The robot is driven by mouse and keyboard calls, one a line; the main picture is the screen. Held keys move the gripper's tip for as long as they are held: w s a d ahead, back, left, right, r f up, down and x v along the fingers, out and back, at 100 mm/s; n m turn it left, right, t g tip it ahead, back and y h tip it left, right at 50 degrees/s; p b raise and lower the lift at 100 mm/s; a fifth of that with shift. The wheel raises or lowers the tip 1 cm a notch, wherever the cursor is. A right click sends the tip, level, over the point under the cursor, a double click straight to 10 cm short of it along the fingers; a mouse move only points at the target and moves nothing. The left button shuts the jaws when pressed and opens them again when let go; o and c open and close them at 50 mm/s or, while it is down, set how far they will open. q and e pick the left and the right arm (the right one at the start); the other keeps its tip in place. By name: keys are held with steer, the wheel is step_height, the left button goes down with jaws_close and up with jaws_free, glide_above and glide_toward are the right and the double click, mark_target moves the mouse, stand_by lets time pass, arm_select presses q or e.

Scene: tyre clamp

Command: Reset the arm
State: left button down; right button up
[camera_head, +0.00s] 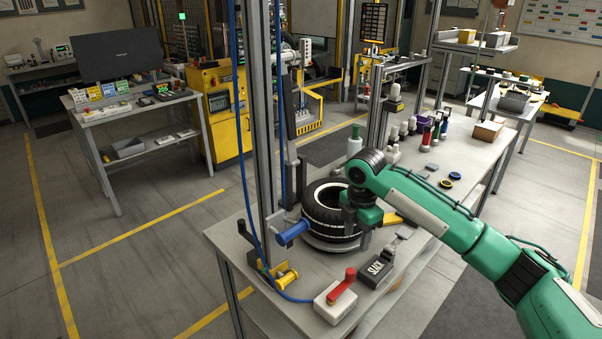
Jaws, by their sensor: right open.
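My green right arm comes in from the right, and its gripper (362,236) points down at the near right side of the black tyre (322,211). The gripper is open. Its wrist hides part of the tyre, and I cannot tell whether the fingers touch it. The tyre lies flat on a round metal plate on the grey workbench (310,268), beside an upright metal post (264,130). My left gripper is not in view.
Several bottles (408,132) stand behind. A blue cable hangs along the post. Floor at left is clear.

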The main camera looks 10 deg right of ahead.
steer(key=s+a+f+m+t+y, duration=0.2)
steer(key=s+a+f+m, duration=0.4)
steer(key=s+a+f, duration=0.8)
steer(key=s+d+f+m+t+h, duration=0.15)
steer(key=s+d+m, duration=0.35)
steer(key=s, duration=0.5)
steer(key=s+d+f+m, duration=0.2)
steer(key=s+d+m, duration=0.1)
steer(key=s+m, duration=0.65)
step_height(320, 180, down, 33)
steer(key=s+n+g, duration=0.1)
steer(key=s+n, duration=0.1)
steer(key=s, duration=0.1)
steer(key=s+d+f, duration=0.2)
steer(key=s+f, duration=0.7)
steer(key=s+d+f+g, duration=0.1)
steer(key=s+d+f, duration=0.1)
steer(key=s+f, duration=0.7)
